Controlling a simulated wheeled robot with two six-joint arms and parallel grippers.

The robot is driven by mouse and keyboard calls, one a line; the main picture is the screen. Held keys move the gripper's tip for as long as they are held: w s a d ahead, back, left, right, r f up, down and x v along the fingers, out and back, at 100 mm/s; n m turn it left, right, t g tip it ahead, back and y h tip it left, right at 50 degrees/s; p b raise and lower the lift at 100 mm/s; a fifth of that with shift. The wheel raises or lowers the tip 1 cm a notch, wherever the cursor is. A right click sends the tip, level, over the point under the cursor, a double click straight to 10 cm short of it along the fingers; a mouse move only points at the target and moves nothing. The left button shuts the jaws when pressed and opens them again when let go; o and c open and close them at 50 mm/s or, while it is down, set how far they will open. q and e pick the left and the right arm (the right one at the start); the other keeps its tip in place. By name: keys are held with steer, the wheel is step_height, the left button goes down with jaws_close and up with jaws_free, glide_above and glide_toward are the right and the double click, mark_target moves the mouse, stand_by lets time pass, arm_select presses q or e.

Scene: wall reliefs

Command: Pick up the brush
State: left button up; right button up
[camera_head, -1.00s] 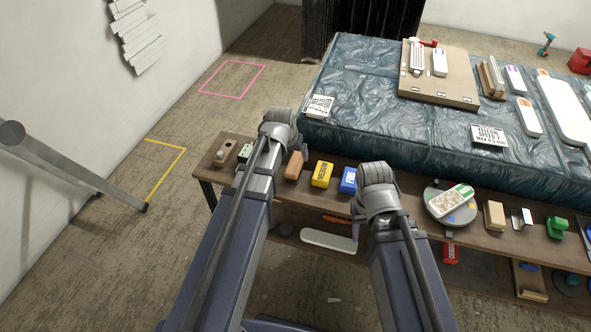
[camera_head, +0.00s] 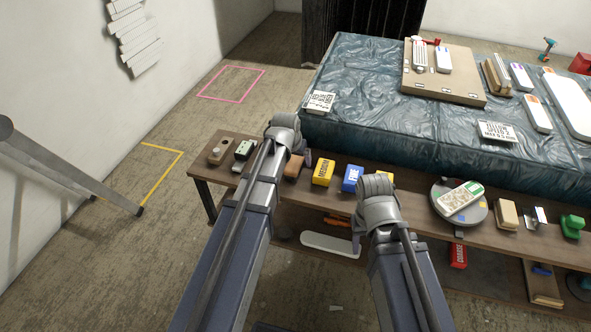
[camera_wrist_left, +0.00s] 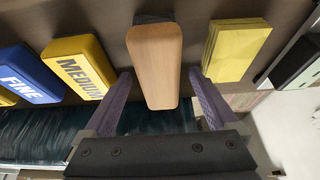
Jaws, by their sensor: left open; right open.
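The brush, seen as a plain wooden block with rounded edges (camera_wrist_left: 157,55), lies on the wooden bench shelf. In the left wrist view it sits between the two purple fingers of my open left gripper (camera_wrist_left: 164,98), with visible gaps on both sides. Its underside is hidden. In the head view the brush (camera_head: 292,166) is partly covered by my left wrist, and one purple finger of my left gripper (camera_head: 308,158) shows beside it. My right gripper (camera_head: 356,238) is open and empty, in front of the shelf edge; only part of its fingers shows.
A yellow MEDIUM block (camera_head: 323,173) and a blue FINE block (camera_head: 352,178) stand beside the brush. A round grey disc (camera_head: 472,212) bears a patterned block. The dark plastic-covered table (camera_head: 400,110) rises behind.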

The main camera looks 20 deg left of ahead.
mark_target(295, 159)
arm_select(q)
steer(key=shift+f, duration=0.35)
stand_by(0.5)
steer(key=shift+c, duration=0.4)
jaws_close()
stand_by(0.4)
steer(key=shift+r, duration=0.1)
step_height(295, 159, up, 10)
steer(key=p, duration=1)
steer(key=shift+r, duration=0.25)
steer(key=shift+f, duration=0.1)
